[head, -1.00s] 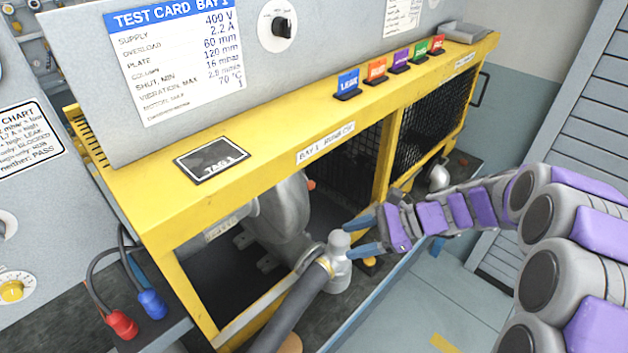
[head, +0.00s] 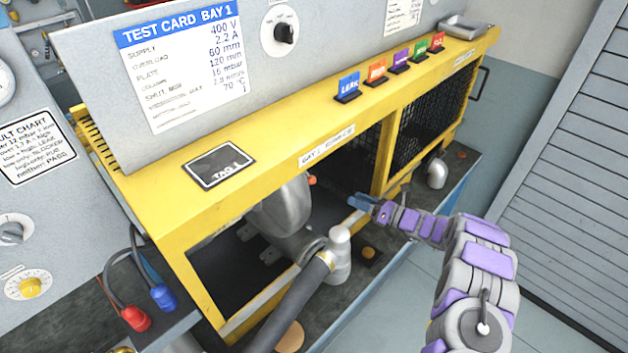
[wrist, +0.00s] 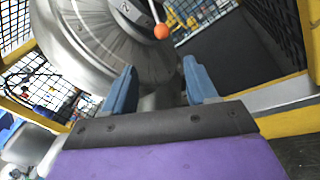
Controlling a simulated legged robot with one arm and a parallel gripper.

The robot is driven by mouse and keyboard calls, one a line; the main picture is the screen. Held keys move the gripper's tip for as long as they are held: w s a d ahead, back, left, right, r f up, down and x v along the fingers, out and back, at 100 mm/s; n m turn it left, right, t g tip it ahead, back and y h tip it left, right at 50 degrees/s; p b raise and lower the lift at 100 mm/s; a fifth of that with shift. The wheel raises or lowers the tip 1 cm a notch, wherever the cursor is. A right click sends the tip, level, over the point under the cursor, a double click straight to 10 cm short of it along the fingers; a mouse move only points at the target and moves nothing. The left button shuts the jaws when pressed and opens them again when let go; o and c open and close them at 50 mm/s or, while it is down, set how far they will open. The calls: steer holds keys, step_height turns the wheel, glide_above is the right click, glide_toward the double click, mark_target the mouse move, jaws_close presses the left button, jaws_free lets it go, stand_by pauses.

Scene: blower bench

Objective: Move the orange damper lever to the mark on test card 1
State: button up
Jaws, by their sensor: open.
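The test card for bay 1 (head: 182,62) is on the grey panel in the head view; a line on it reads 60 mm. The orange lever knob (head: 312,180) shows small inside the yellow frame, beside the grey blower housing (head: 280,210). In the wrist view the orange ball knob (wrist: 161,31) sits on a thin rod in front of the round metal housing (wrist: 100,45) with scale marks. My gripper (head: 358,201) is at the bay opening, right of and below the knob. In the wrist view its blue fingers (wrist: 160,88) are apart and empty, with the knob beyond them.
The yellow bench frame (head: 250,155) borders the opening. A pipe fitting (head: 340,255) with a grey hose (head: 290,310) stands just below my gripper. Black mesh (wrist: 285,35) and a yellow post (wrist: 310,30) are at the right in the wrist view.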

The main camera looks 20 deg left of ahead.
steer(key=w+a, duration=0.1)
steer(key=a, duration=0.4)
steer(key=w+a+b, duration=0.1)
steer(key=a, duration=0.5)
steer(key=w+a, duration=0.1)
steer(key=a, duration=0.5)
steer(key=shift+a+f+b, duration=0.1)
steer(key=shift+f+b, duration=0.25)
steer(key=shift+a+r, duration=0.1)
steer(key=shift+a, duration=0.1)
steer(key=shift+d, duration=0.1)
steer(key=shift+r, duration=0.1)
steer(key=shift+c, duration=0.4)
steer(key=shift+a, duration=0.25)
steer(key=c, duration=0.4)
steer(key=shift+d, duration=0.15)
jaws_close()
steer(key=shift+w, duration=0.1)
